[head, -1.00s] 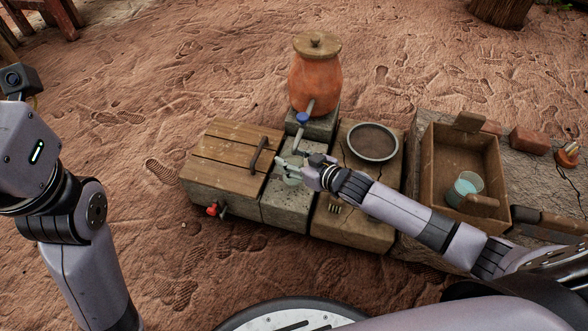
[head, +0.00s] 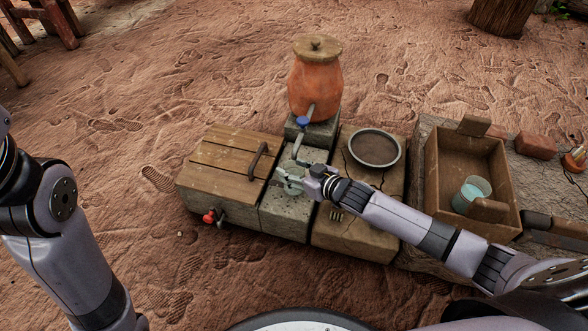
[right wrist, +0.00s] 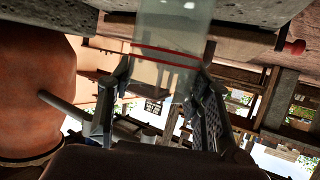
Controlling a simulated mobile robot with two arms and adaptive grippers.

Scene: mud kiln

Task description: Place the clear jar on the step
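The clear jar (right wrist: 172,55), see-through with red bands, is between the fingers of my right gripper (right wrist: 166,85) in the right wrist view. The fingertips sit close against both its sides, and the gripper looks shut on it. In the head view the jar (head: 291,187) is small and pale, over the grey stone step (head: 286,222) in front of the clay pot. Whether its base touches the step is hard to tell. My right gripper (head: 290,174) partly covers it. My left gripper is outside the head view; only the arm shows at the left.
The clay pot (head: 315,85) with a blue-handled tap (head: 303,121) stands behind. A wooden-lidded box (head: 215,178) with a red tap (head: 209,217) is left. A dark round pan (head: 375,149) and a wooden tray (head: 432,180) holding a glass (head: 470,193) are right.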

